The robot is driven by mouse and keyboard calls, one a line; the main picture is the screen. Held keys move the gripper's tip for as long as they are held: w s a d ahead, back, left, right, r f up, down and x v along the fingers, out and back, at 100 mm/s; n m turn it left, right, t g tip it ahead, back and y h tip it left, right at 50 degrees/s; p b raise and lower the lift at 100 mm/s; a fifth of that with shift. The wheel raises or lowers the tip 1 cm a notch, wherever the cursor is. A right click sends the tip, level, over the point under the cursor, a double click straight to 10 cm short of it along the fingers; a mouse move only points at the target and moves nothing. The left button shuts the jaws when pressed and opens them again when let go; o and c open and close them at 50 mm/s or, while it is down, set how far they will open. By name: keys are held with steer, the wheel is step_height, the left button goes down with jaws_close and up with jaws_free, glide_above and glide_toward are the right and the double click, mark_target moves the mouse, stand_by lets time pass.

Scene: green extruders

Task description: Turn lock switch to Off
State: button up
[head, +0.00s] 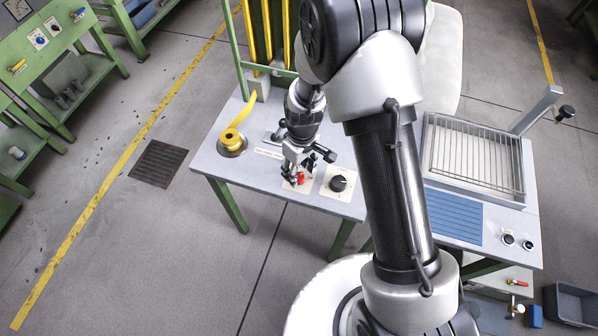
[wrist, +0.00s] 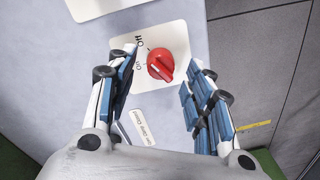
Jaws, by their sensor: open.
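The lock switch is a red rotary knob (wrist: 160,65) on a white plate (wrist: 178,38) with printed "Off" and "On" marks on its left side. I cannot tell clearly which mark the knob points at. In the head view the red knob (head: 300,178) is partly hidden behind my gripper (head: 296,167). My gripper (wrist: 161,69) is open, with one blue-padded finger on each side of the knob. Gaps show between the fingers and the knob in the wrist view. How close the fingertips are to the plate is hard to tell.
A black dial (head: 338,183) sits right of the red knob on the grey worktop (head: 215,170). A yellow roll (head: 231,141) lies to the left. A wire-rack tray (head: 475,158) and blue ribbed mat (head: 453,217) are on the right. A small label (wrist: 150,129) lies below the switch plate.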

step_height(320, 180, up, 10)
steer(key=shift+w+d, duration=0.15)
steer(key=shift+d, duration=0.05)
stand_by(0.5)
step_height(320, 180, up, 10)
steer(key=m+t, duration=0.1)
steer(key=m, duration=0.1)
glide_above(301, 174)
steer(key=s+d, duration=0.2)
steer(key=d, duration=0.1)
steer(key=s+d+r+m+t, duration=0.2)
steer(key=s+r, duration=0.4)
steer(key=s, duration=0.3)
steer(key=s+d+r+m+t, duration=0.2)
steer(key=s+d+r+m, duration=0.2)
steer(key=s+d+r, duration=0.3)
steer(key=shift+s+r+m, duration=0.15)
steer(key=shift+s+m, duration=0.15)
steer(key=shift+s, duration=0.6)
steer(key=shift+o, duration=0.4)
